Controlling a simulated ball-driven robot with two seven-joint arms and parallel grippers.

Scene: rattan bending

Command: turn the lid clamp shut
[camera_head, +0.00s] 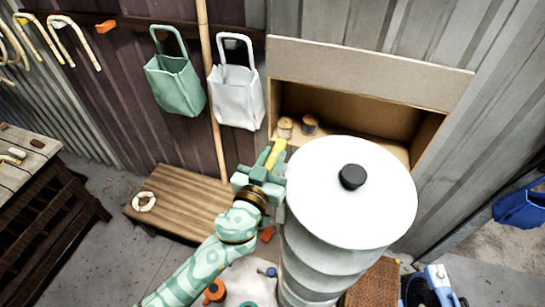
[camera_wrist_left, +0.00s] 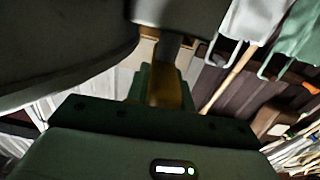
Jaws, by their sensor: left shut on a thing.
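A tall white ribbed drum (camera_head: 320,268) stands right of the middle in the head view. Its round white lid (camera_head: 385,210) with a black knob (camera_head: 352,176) lies on top. The lid clamp's yellow handle (camera_head: 277,150) sticks up beside the lid's left edge. My left gripper (camera_head: 268,165) is shut on this handle, at the lid's left side. The rest of the clamp is hidden by the gripper. My right gripper is not in view.
A low wooden bench (camera_head: 180,205) holds a pale ring at left. Green (camera_head: 175,85) and white (camera_head: 237,95) bags hang on the wall beside a long pole. A workbench (camera_head: 30,160) is far left.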

